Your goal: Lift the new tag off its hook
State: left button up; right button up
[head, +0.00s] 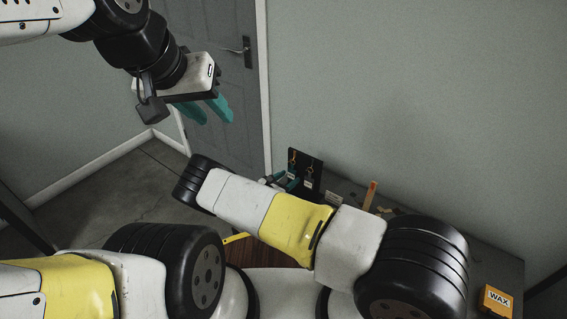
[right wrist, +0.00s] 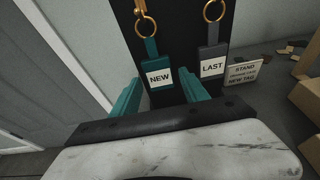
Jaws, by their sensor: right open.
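The new tag (right wrist: 159,74) is a teal tag with a white "NEW" label, hanging from a brass ring and hook (right wrist: 145,22) on a black board (right wrist: 178,35). My right gripper (right wrist: 160,92) is open, its teal fingers at either side of the tag's lower part. I cannot tell whether they touch it. In the head view the board (head: 312,166) stands against the wall, and my right arm hides much of the right gripper. My left gripper (head: 216,110) is raised in front of the door, open and empty.
A grey "LAST" tag (right wrist: 212,64) hangs close on the right of the new tag. A small stand sign (right wrist: 243,73) is beside it. Cardboard-coloured boxes (right wrist: 306,95) are at the right. An orange WAX box (head: 496,300) lies at the bench's right end.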

aim_at(291, 174)
jog(key=shift+x, duration=0.8)
jog(key=shift+s+a, duration=0.15)
jog(key=c, duration=0.3)
grip_shut()
jog(key=shift+r, duration=0.25)
jog(key=shift+r+v, duration=0.2)
jog(key=shift+v, duration=0.85)
jog(key=shift+r+v, duration=0.2)
jog(key=shift+v, duration=0.85)
jog(key=shift+v, duration=2.45)
